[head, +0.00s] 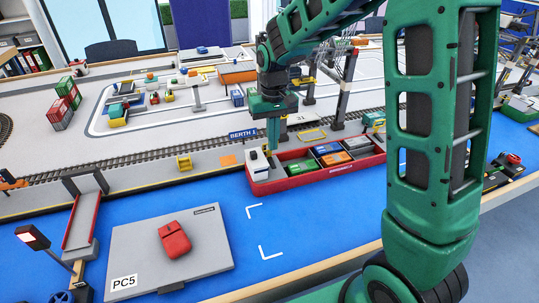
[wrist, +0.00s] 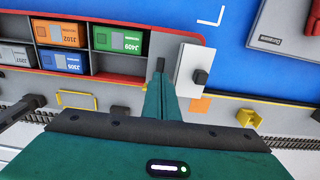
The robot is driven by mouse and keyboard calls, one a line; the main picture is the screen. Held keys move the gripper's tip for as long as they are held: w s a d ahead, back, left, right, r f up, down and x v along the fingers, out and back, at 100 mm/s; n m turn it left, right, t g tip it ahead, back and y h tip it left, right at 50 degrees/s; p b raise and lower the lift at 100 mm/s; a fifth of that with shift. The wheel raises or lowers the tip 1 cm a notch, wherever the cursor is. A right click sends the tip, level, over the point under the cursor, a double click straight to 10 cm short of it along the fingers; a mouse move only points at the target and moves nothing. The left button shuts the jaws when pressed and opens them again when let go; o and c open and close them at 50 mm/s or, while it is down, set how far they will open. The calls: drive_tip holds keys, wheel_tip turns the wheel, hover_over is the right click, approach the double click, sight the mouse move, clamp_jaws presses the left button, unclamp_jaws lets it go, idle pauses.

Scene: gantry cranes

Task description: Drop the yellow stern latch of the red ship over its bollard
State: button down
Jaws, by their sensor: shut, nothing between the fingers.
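The red ship (head: 318,172) lies in the blue water against the quay. Its white bridge block (head: 258,164) stands at its left end in the head view. The ship also shows upside down in the wrist view (wrist: 190,37). My gripper (head: 273,147) is shut and empty, pointing down beside the bridge block at the ship's quay-side edge. A yellow rectangular loop (head: 312,134) lies on the quay beside the ship, and in the wrist view (wrist: 77,100); I cannot tell if it is the stern latch. I cannot make out the bollard; my fingers (wrist: 160,80) hide part of that edge.
Colored containers (head: 332,157) fill the ship's hold. A yellow fitting (head: 184,162) and an orange square (head: 228,160) are on the quay to the left. Crane legs (head: 341,105) stand behind. A grey PC5 platform (head: 205,249) with a red part lies front left. Open blue water lies between.

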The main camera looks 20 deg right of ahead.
drive_tip(key=shift+w+f, duration=0.95)
drive_tip(key=shift+w, duration=2.65)
drive_tip(key=w+r, duration=0.3)
drive_tip(key=r, duration=0.7)
idle(0.3)
